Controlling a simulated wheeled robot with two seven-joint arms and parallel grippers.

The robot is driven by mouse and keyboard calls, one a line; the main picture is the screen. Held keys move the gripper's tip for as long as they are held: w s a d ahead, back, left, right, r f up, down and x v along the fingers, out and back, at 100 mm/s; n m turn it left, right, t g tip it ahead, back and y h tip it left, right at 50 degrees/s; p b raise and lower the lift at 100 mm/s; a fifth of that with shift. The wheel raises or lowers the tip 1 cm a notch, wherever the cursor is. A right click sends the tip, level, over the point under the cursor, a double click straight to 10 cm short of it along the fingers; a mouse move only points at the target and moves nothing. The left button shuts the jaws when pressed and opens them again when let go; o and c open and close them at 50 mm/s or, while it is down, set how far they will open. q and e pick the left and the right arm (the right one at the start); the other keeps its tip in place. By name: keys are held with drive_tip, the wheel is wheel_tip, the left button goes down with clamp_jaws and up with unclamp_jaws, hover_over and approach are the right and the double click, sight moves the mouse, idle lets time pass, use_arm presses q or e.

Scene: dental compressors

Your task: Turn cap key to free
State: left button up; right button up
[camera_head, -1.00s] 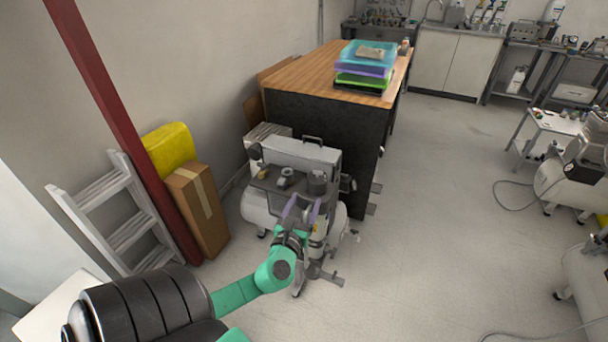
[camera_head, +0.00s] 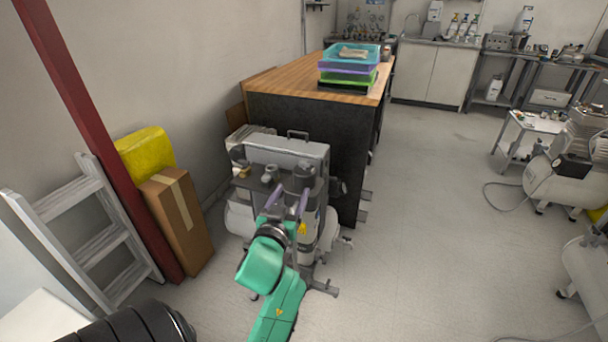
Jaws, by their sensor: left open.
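A grey compressor unit (camera_head: 288,150) with a flat upper housing, dark fittings and a white tank stands on the floor by the dark cabinet. My left gripper (camera_head: 289,196), with two purple fingers, is at the front of this unit, just below its dark fittings. The fingers are apart, with nothing seen between them. I cannot tell whether they touch the unit. My green wrist hides part of the unit's lower front. A cap key is too small to make out. My right gripper is not in view.
A wood-topped dark cabinet (camera_head: 300,105) stands directly behind, with stacked coloured trays (camera_head: 347,70). A cardboard box (camera_head: 176,222), yellow bundle (camera_head: 146,152), red post (camera_head: 88,130) and ladder (camera_head: 85,235) stand at left. Open floor (camera_head: 425,220) lies to the right; another compressor (camera_head: 565,160) is further right.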

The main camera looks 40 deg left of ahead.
use_arm(q)
approach(304, 165)
drive_tip(key=x, duration=0.5)
drive_tip(key=shift+r, duration=0.1)
drive_tip(key=x, duration=0.5)
drive_tip(key=shift+w+a, duration=0.1)
drive_tip(key=shift+w, duration=0.15)
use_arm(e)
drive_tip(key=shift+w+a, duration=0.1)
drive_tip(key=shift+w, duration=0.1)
use_arm(q)
drive_tip(key=shift+c, duration=0.3)
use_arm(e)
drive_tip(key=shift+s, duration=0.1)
use_arm(q)
clamp_jaws()
drive_tip(key=shift+f+b, duration=0.2)
drive_tip(key=shift+b, duration=0.15)
drive_tip(key=shift+n+g+y+b, duration=0.3)
drive_tip(key=shift+y+b, duration=0.3)
drive_tip(key=shift+b, duration=0.2)
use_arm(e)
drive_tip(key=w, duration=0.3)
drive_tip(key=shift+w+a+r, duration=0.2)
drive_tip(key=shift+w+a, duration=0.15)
